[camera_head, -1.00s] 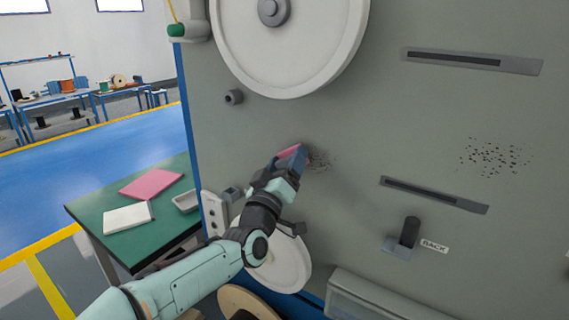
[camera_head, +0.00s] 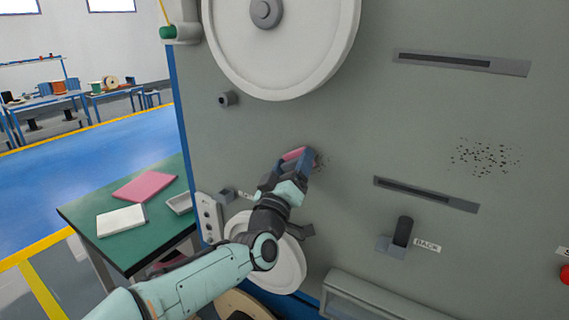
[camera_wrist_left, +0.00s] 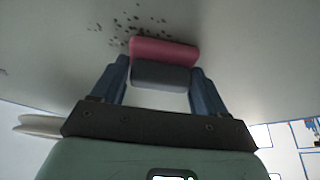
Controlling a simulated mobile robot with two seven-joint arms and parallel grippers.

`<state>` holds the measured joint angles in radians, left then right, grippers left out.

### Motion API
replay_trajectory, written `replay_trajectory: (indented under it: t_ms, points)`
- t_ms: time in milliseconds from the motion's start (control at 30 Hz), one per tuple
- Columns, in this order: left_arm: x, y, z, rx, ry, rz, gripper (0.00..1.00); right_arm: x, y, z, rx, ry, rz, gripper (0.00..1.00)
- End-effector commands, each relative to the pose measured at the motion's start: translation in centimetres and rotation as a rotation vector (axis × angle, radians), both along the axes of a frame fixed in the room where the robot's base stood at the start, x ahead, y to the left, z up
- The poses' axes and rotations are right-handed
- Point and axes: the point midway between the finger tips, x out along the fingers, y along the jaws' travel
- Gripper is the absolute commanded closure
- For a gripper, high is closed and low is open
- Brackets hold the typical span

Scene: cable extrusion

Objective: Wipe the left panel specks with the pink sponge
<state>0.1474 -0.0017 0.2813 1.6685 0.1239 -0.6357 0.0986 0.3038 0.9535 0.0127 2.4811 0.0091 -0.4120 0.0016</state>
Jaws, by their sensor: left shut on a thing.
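The pink sponge (camera_head: 292,154) is held by my left gripper (camera_head: 298,162) at the machine's grey panel (camera_head: 340,235). In the left wrist view the sponge (camera_wrist_left: 165,50) has a pink face and a dark grey body, gripped between two blue fingers. I cannot tell whether the sponge touches the panel. My right gripper is not in view.
A second speck patch (camera_head: 485,157) is on the panel's right. A lever (camera_head: 403,232) labelled BACK and slotted plates (camera_head: 425,194) stick out nearby. A large white wheel (camera_head: 285,80) is above. A green table (camera_head: 150,240) at left holds a pink cloth (camera_head: 146,186), a white block (camera_head: 121,220) and a tray (camera_head: 180,203).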

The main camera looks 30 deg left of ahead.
Motion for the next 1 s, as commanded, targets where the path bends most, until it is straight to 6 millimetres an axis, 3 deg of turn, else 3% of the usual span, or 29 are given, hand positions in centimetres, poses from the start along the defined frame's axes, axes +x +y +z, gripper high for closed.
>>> replay_trajectory:
  t_ms: [1000]
  points:
    - [-0.2,-6.1,0.0,0.0,0.002,-0.003,0.51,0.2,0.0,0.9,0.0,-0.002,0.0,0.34]
